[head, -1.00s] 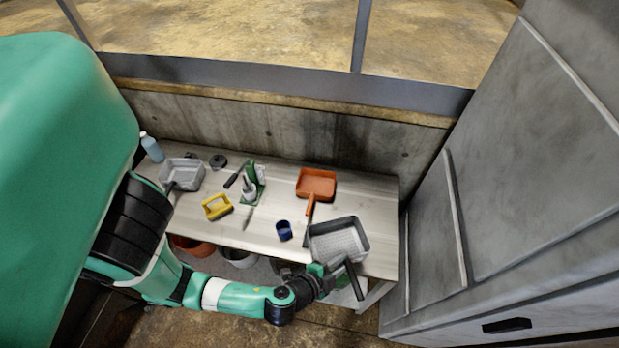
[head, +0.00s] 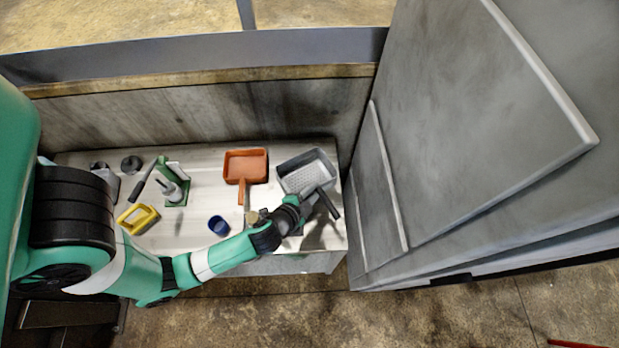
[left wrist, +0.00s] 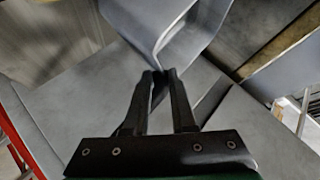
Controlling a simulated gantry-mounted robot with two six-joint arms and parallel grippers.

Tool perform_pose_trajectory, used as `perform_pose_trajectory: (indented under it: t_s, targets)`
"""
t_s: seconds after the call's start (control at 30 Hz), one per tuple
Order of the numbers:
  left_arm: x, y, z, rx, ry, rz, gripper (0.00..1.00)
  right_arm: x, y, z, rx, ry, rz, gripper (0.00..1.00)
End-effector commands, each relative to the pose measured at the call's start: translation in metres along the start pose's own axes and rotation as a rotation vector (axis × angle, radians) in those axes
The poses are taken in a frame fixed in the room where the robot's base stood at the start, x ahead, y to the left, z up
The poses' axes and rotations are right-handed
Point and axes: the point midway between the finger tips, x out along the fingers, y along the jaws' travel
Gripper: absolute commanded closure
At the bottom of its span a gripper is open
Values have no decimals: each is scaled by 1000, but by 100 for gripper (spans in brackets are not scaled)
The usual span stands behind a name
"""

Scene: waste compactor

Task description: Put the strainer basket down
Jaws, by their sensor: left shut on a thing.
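In the left wrist view the fingers (left wrist: 165,82) are just below the grey basket (left wrist: 183,38). My right gripper is not in view.
A tall grey metal cabinet (head: 450,140) stands close on the right. A wall (head: 200,115) runs behind.

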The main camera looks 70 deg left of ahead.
Motion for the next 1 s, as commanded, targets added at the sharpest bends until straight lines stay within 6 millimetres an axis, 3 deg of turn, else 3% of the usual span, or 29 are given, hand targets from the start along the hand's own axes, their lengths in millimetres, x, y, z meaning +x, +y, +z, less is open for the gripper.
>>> perform_pose_trajectory:
  t_s: [0.17, 0.3, 0.4, 0.67, 0.8, 1.0]
  targets:
    - [42, -19, 17, -8, -5, -8, 100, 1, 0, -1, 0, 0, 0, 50]
    - [77, -10, 37, -4, -2, -3, 100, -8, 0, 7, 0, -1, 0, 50]
    - [91, -8, 44, -2, 1, -3, 100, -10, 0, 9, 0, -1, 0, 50]
    - [104, -7, 52, -1, 1, -3, 100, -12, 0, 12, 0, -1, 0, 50]
    - [118, 12, 65, 1, 2, -1, 100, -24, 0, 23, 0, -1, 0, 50]
    - [119, 13, 66, 0, 3, -2, 100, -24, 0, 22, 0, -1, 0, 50]
